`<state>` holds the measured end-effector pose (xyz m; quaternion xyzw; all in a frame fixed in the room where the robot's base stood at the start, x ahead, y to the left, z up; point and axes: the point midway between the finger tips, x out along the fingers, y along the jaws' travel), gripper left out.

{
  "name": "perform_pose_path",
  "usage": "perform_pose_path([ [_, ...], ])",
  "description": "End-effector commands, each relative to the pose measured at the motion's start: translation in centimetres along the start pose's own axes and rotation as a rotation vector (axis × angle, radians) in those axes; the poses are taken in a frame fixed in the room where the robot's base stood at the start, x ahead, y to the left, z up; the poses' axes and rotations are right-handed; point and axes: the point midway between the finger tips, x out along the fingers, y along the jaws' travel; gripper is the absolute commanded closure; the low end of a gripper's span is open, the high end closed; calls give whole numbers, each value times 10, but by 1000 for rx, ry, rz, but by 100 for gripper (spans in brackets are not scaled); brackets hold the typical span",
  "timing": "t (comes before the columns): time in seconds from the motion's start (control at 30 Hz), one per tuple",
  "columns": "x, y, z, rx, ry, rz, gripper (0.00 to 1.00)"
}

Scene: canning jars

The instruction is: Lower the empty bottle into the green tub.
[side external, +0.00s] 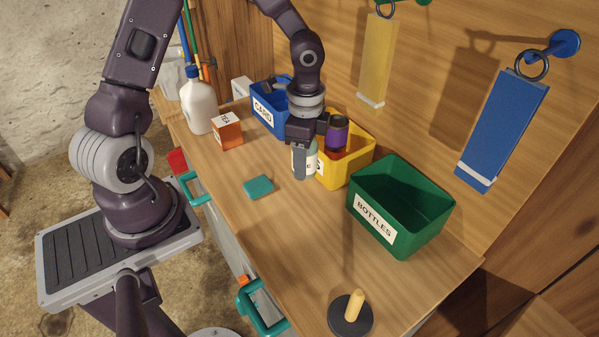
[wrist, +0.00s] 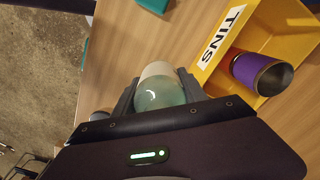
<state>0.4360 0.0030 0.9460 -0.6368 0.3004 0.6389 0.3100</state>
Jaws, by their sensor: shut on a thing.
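The bottle (side external: 311,158) is pale green and white with a label, upright between the fingers of my gripper (side external: 303,158). In the wrist view the bottle (wrist: 160,92) sits between both fingers, which are shut on it. I cannot tell whether its base touches the counter. The green tub (side external: 425,238), labelled BOTTLES, stands on the counter to the right of my gripper, apart from it. Its visible inside looks empty. It does not show in the wrist view.
A yellow tub (side external: 359,168), labelled TINS in the wrist view (wrist: 235,20), stands between bottle and green tub, with a purple tumbler (side external: 337,134). A blue CARD tub (side external: 265,112) is behind. A teal block (side external: 258,187) and wooden-pegged disc (side external: 351,314) are in front.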

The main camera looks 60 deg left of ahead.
Motion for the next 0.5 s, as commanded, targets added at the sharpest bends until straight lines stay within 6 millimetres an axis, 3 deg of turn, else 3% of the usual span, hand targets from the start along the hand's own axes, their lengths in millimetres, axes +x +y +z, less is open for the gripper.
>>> perform_pose_path([
  [0.2,-18,-8,-6,-425,2,1,96],
  [0.5,-37,-12,-16,-783,6,9,96],
])
